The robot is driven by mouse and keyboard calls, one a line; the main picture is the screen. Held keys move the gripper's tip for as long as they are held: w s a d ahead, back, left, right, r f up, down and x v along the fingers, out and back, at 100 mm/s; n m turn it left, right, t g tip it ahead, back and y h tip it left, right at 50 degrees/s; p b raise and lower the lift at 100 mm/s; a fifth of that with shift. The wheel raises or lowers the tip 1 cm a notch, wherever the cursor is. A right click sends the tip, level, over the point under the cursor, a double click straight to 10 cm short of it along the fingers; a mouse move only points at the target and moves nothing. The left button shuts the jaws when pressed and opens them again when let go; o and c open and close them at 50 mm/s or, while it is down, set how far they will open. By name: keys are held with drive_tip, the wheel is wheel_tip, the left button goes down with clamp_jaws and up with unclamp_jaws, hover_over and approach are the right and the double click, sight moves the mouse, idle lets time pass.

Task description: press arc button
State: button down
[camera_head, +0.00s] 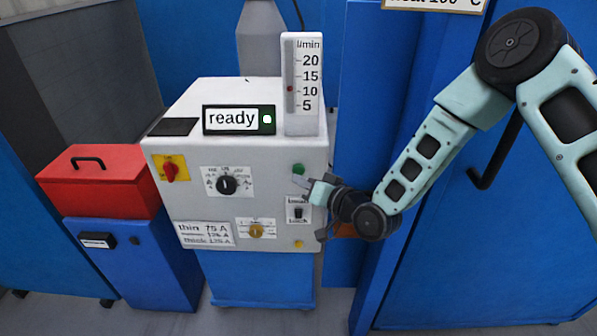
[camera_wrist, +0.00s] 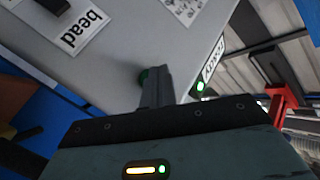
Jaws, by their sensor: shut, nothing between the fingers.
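A green round button (camera_head: 298,169) is on the upper right of the front of a grey machine (camera_head: 200,190). No label on it can be read. My gripper (camera_head: 303,182) is shut and empty, its fingertips close to the button, just below and right of it in the head view. In the wrist view the shut fingers (camera_wrist: 157,72) partly cover the green button (camera_wrist: 143,76). I cannot tell whether the fingertips touch it. The display on top of the machine reads "ready" (camera_head: 230,119), with a lit green lamp (camera_head: 267,119).
Below the green button are a toggle switch (camera_head: 298,213) and a small yellow button (camera_head: 299,244). A red rotary switch (camera_head: 170,170), a black dial (camera_head: 227,185) and a flow gauge (camera_head: 302,85) are also on the machine. A blue cabinet (camera_head: 480,260) stands behind my arm.

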drive_tip(key=shift+w, duration=0.1)
idle(0.3)
drive_tip(key=shift+w, duration=0.35)
drive_tip(key=shift+w+b, duration=0.45)
drive_tip(key=shift+w, duration=0.05)
idle(0.7)
drive_tip(key=shift+s, duration=0.95)
drive_tip(key=shift+s, duration=0.1)
drive_tip(key=s, duration=0.4)
drive_tip(key=shift+s, duration=0.4)
drive_tip(key=shift+a, duration=0.1)
idle(0.3)
